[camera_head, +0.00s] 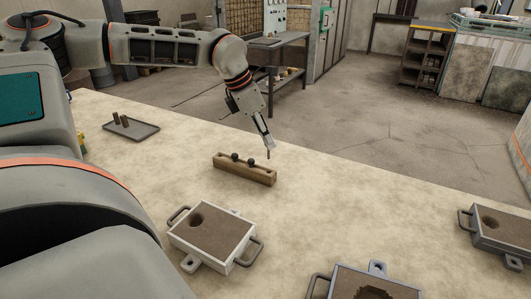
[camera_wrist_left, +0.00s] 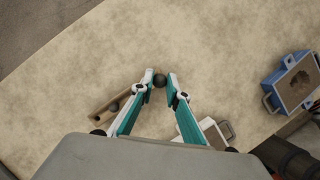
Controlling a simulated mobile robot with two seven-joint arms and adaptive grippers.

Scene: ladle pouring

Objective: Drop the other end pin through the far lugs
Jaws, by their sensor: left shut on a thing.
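Two dark round knobs (camera_head: 250,162) sit on the rack. The pale moulding box (camera_head: 213,238) stands in front of the rack, with a sand-filled top, a round hole, side handles and a lug (camera_head: 190,263) at its near side. My right gripper is out of view.
A blue-grey box with a dark hollow (camera_head: 374,286) stands at the bottom edge, with a lug (camera_head: 378,267) at its far side. Another box (camera_head: 499,231) stands at the right. A grey tray (camera_head: 137,131) with two dark cylinders lies at the left. The table between is clear.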

